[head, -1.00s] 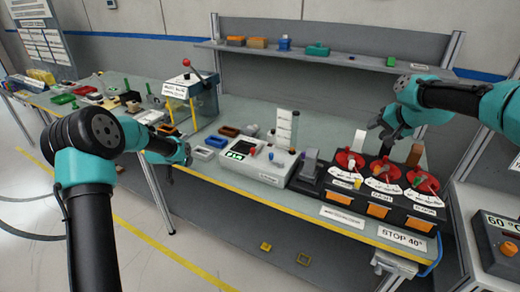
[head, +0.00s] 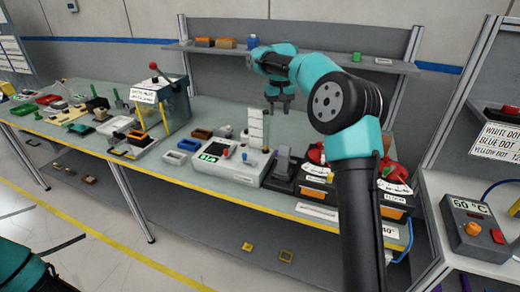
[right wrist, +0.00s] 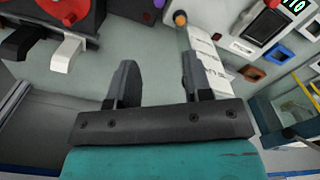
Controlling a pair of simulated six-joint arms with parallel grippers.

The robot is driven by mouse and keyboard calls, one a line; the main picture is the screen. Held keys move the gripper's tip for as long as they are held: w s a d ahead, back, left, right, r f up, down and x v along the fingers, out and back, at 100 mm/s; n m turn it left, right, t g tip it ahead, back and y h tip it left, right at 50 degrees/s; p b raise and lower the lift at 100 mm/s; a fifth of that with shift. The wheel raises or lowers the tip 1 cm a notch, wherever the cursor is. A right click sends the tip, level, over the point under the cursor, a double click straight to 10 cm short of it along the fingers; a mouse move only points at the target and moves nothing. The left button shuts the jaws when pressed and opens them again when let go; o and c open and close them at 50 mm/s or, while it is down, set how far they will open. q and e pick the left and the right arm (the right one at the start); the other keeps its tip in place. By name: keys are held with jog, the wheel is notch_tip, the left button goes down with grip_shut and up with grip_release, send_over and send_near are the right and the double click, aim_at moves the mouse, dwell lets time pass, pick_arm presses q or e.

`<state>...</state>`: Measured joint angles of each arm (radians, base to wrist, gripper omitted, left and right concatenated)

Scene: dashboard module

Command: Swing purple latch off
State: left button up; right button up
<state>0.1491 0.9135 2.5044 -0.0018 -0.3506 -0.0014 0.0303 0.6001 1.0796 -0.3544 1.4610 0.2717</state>
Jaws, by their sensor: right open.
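My right gripper (head: 280,103) hangs fingers-down above the rear of the bench, behind the white control box (head: 230,165) and near the white labelled column (head: 255,128). In the right wrist view its two dark fingers (right wrist: 157,78) are apart with nothing between them. The labelled column (right wrist: 208,65) shows beyond the right finger. My left arm shows only as a piece at the bottom left of the head view; its gripper is out of frame.
Red dials (head: 316,153) on a black panel stand right of the control box, partly behind my right arm. A lever press (head: 162,95) stands to the left. A grey 60 °C box (head: 468,222) sits on a side table at right. A shelf (head: 345,62) runs behind.

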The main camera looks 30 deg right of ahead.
aim_at(277, 151)
jog(key=shift+d, duration=0.1)
notch_tip(277, 151, down, 17)
jog(key=shift+f, duration=0.2)
dwell(0.7)
jog(key=shift+c, duration=0.4)
grip_shut()
